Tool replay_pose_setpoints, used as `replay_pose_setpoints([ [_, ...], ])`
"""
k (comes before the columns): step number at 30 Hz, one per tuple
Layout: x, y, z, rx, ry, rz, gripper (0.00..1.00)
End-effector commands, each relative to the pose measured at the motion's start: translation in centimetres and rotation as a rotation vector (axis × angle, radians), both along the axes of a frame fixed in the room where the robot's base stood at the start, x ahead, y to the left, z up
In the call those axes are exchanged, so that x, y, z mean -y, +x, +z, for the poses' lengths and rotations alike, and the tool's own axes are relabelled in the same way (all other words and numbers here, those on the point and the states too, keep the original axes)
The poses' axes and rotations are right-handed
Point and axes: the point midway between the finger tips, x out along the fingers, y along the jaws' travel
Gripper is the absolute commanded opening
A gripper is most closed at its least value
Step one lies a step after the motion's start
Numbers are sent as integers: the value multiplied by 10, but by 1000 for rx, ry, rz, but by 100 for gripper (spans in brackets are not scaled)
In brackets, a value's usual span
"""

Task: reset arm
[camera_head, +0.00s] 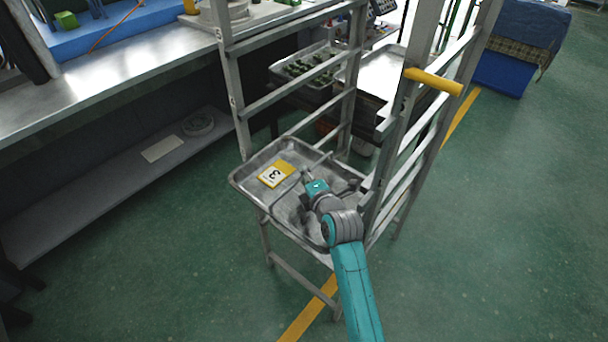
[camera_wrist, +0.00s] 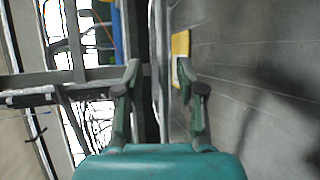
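My teal arm reaches up into the rack from the bottom of the head view. My gripper (camera_head: 308,178) is just above the metal tray (camera_head: 243,187), right of a yellow and white card marked 3 (camera_head: 276,174). In the wrist view my gripper (camera_wrist: 158,75) shows two fingers apart with nothing between them. The yellow card edge (camera_wrist: 180,45) shows beyond the right finger, and the tray surface (camera_wrist: 250,70) fills the right side. My arm hides the tray's right part.
The metal rack (camera_head: 242,110) has uprights and rails close around my arm. A yellow handle (camera_head: 433,81) sticks out at its right. A workbench (camera_head: 120,75) stands left. A tray of small green parts (camera_head: 308,66) lies behind. Green floor is open at right.

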Motion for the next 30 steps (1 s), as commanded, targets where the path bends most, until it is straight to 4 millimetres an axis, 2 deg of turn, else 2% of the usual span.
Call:
replay_pose_setpoints([
  [6, 13, -29, 9, 2, 1, -1, 39],
  [13, 23, -52, 16, 2, 1, -1, 39],
  [19, 26, -59, 19, 2, 1, -3, 39],
  [30, 30, -59, 19, 3, -1, -9, 39],
])
